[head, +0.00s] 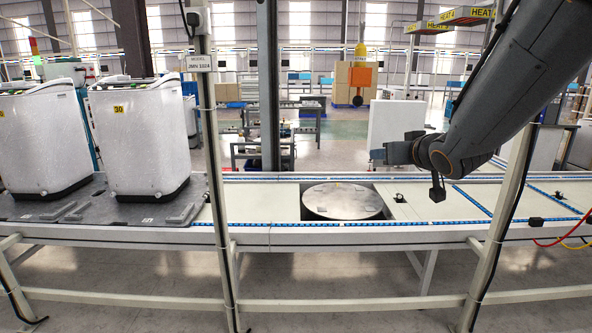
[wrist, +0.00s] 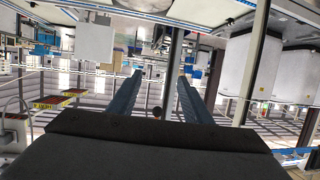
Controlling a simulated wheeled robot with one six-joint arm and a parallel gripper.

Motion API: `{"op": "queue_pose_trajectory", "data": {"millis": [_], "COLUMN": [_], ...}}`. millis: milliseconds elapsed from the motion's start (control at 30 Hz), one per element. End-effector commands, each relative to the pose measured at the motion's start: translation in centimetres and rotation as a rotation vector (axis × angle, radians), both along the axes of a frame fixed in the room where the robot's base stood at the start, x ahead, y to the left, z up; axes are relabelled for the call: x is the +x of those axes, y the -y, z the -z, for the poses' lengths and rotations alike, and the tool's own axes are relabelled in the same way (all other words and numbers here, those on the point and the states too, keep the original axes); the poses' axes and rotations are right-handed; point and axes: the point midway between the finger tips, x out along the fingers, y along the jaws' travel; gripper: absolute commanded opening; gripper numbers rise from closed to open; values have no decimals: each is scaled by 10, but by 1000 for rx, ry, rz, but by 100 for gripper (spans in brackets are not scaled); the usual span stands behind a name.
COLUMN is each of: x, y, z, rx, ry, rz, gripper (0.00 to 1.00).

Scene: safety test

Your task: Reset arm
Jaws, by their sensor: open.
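My arm (head: 505,90) reaches in from the upper right of the head view. My gripper (head: 384,154) is at its left end, above the conveyor line, and points left. In the wrist view, my gripper (wrist: 157,92) shows two dark blue fingers set well apart, with nothing between them. The wrist picture is upside down, with the conveyor along its top. The gripper is open, empty and touching nothing that I can see.
A conveyor (head: 450,208) with a round metal plate (head: 343,201) runs across below my gripper. Two white washer-like units (head: 138,138) (head: 40,140) stand on a dark pallet (head: 110,208) at left. A thin post (head: 205,130) and a slanted post (head: 505,215) stand in front.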

Motion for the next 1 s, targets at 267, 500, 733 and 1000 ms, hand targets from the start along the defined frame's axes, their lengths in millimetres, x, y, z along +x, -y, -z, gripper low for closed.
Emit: {"op": "queue_pose_trajectory", "data": {"millis": [267,500,733,1000], "x": [-82,-207,-281,-291], "y": [5,-17,-38,-41], "z": [123,212,238,240], "rx": [-66,-92,-81,-79], "ry": [-428,-883,-1117,-1150], "rz": [145,160,124,117], "gripper": [45,45,45,45]}}
